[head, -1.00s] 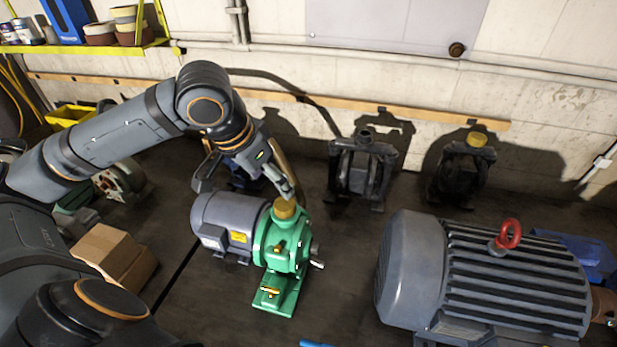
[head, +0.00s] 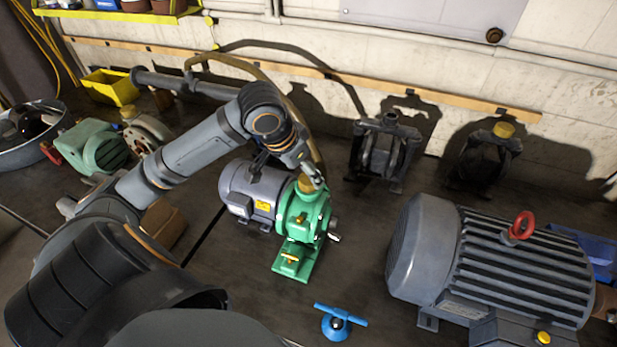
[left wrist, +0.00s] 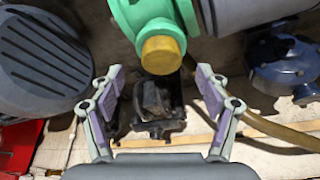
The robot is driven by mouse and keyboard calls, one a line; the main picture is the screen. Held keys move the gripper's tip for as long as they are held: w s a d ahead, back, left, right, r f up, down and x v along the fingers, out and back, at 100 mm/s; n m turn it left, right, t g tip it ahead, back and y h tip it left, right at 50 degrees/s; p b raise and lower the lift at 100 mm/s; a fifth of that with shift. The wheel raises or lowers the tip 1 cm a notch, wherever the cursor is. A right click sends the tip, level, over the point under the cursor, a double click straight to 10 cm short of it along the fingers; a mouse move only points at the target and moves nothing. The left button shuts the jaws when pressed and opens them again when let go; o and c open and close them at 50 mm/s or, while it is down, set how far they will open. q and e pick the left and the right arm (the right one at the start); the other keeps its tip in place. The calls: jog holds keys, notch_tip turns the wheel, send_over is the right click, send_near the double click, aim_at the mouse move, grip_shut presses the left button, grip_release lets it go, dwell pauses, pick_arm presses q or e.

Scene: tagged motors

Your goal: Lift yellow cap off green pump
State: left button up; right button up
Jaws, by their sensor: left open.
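The yellow cap (head: 306,186) sits on the pump's top port. My left gripper (head: 315,181) is over the cap, partly covering it in the head view. In the left wrist view my left gripper (left wrist: 159,78) is open, with its two purple-and-grey fingers spread wide apart. The yellow cap (left wrist: 161,55) shows near the midline between the fingertips, on the green pump (left wrist: 143,15). No finger visibly touches it. My right gripper is not in view.
A large grey motor with a red lifting ring (head: 521,226) stands at the right. Two dark pumps stand by the wall, one with a yellow cap (head: 503,130). A blue-handled valve (head: 338,322) lies in front. A yellow hose (head: 303,110) runs behind the green pump.

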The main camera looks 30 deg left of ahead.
aim_at(307, 179)
pick_arm(q)
jog(key=shift+x, duration=1.7)
jog(key=shift+w, duration=0.1)
jog(key=c, duration=0.9)
